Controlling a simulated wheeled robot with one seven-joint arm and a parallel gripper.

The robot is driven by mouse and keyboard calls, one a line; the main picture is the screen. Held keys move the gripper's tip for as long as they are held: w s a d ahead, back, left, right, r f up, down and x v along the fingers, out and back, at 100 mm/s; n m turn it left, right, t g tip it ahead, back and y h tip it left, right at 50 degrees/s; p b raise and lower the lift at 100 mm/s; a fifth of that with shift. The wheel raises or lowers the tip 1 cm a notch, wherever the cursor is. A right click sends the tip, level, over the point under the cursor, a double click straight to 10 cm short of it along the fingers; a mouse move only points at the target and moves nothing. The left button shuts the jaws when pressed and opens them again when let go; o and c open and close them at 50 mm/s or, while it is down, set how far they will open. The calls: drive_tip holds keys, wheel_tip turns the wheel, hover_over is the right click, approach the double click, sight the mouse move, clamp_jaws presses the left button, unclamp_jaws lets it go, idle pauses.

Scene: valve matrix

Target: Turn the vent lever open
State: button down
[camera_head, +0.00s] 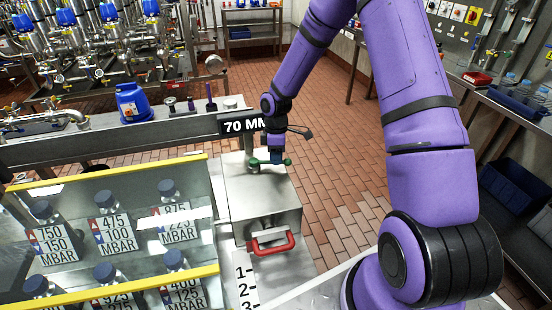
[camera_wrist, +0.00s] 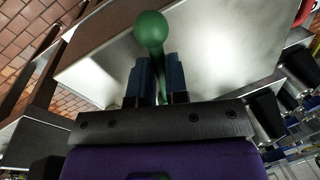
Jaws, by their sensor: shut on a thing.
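The vent lever (camera_head: 284,161) is green with a round knob and sits on top of a steel box (camera_head: 265,205) in the head view. In the wrist view the green knob (camera_wrist: 151,29) sticks out past my fingertips and its thin stem runs down between them. My gripper (camera_head: 276,156) is over the box top, with its two blue fingers (camera_wrist: 158,80) shut on the lever just below the knob. The lever's far end and pivot are partly hidden by my gripper and wrist.
A red handle (camera_head: 270,243) is on the front of the box. A black "70 MM" sign (camera_head: 235,124) stands behind it. A glass-fronted case of labelled bottles (camera_head: 110,235) with yellow edges stands to the left. Brick floor (camera_head: 340,200) to the right is open.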

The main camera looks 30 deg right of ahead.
idle(0.4)
drive_tip(key=c, duration=1.1)
unclamp_jaws()
drive_tip(key=shift+w+r, duration=0.1)
drive_tip(key=r, duration=0.3)
drive_tip(key=w+r, duration=0.1)
drive_tip(key=r, duration=0.3)
drive_tip(key=w+d+r, duration=0.1)
drive_tip(key=r, duration=0.2)
drive_tip(key=shift+r, duration=0.2)
drive_tip(key=shift+s, duration=0.1)
